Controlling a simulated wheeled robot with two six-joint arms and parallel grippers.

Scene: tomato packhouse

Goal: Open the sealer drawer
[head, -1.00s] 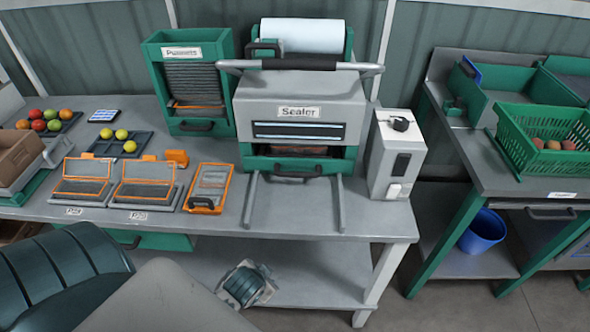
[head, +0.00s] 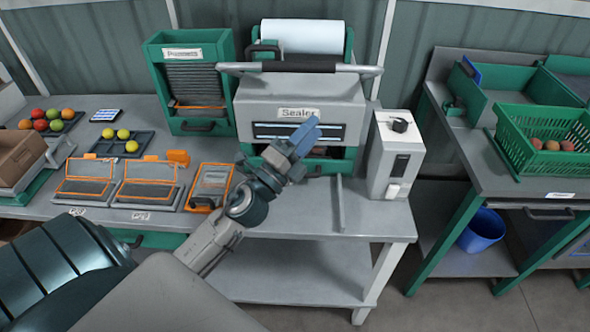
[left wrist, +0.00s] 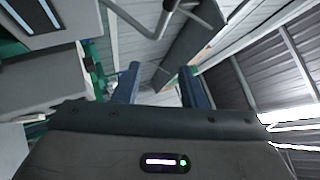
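The grey sealer (head: 352,88) stands on the bench in the head view, with its label and lit slot on the front. Its green drawer (head: 342,166) is low in the front, between two rails, and looks closed. My left gripper (head: 305,136) is in front of the sealer, fingers pointing up and right. It hides the drawer's left part and most of its handle. In the left wrist view its two blue fingers (left wrist: 159,87) are apart with nothing between them. The sealer's slotted face also shows there at upper left (left wrist: 38,14). My right gripper is not in view.
A lever bar (head: 310,65) spans the sealer's top. A grey box with a black knob (head: 396,155) stands close on the right. A green punnet rack (head: 154,85) and orange-framed trays (head: 149,182) are to the left. The bench front right of the gripper is clear.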

